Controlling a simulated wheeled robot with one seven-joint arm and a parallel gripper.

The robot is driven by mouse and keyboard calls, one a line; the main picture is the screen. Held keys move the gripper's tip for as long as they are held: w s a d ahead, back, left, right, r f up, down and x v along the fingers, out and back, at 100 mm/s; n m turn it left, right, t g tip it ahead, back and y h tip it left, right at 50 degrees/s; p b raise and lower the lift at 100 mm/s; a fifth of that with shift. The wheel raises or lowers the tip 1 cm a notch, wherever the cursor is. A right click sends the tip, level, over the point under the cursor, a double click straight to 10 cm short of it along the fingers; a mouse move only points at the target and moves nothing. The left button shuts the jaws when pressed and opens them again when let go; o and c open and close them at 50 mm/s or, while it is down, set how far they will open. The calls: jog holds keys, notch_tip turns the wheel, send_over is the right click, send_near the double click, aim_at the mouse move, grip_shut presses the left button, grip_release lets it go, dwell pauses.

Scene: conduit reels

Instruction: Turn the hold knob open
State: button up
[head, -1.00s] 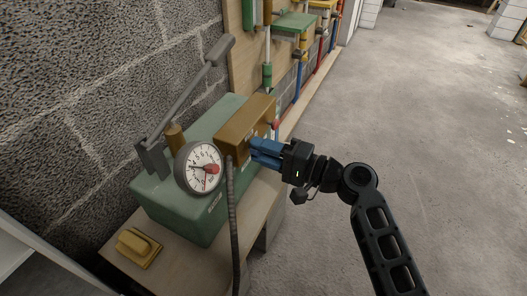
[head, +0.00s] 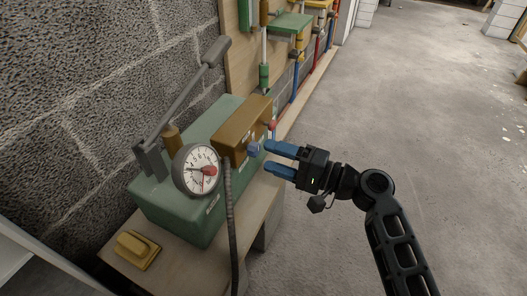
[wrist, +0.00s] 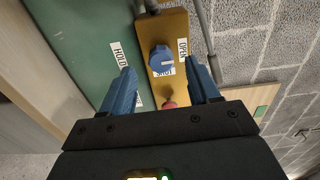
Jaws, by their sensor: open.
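The blue hold knob (head: 253,149) sits on the front of the brown block (head: 236,128) on the green pump body. In the wrist view the knob (wrist: 161,60) shows a short white mark lying roughly sideways, its end on the side of the OPEN label (wrist: 183,50). The SHUT label (wrist: 166,71) is just below the knob, and the HOLD label (wrist: 119,54) is to its left. My gripper (head: 267,156) is open and empty, just right of the knob and apart from it. In the wrist view its fingers are spread below and either side of the knob.
A red-tipped part (head: 272,125) sticks out beside the block, close to my upper finger. A round gauge (head: 197,169) with a red needle hub and a dark hose (head: 230,215) are to the left. A long grey lever (head: 183,95) rises behind. The floor to the right is clear.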

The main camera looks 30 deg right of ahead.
jog(key=shift+v, duration=1.95)
jog(key=shift+f, duration=0.1)
jog(key=s+f+n+g+h, duration=0.1)
jog(key=s+f+h, duration=0.35)
jog(key=s, duration=0.35)
jog(key=s+f+n+g+h, duration=0.1)
jog(key=s+f+h, duration=0.4)
jog(key=s, duration=0.4)
jog(key=s+r+n+h, duration=0.1)
jog(key=s+r+n, duration=0.1)
jog(key=s, duration=0.6)
jog(key=s+a+r+n+t, duration=0.1)
jog(key=s+a+r+n, duration=0.15)
jog(key=s+r, duration=0.35)
jog(key=s+a+r+n+t, duration=0.1)
jog(key=s+a+r+n, duration=0.2)
jog(key=r, duration=0.4)
notch_tip(320, 180, up, 21)
jog(key=d+n+p, duration=0.1)
jog(key=p, duration=2)
jog(key=shift+p, duration=0.35)
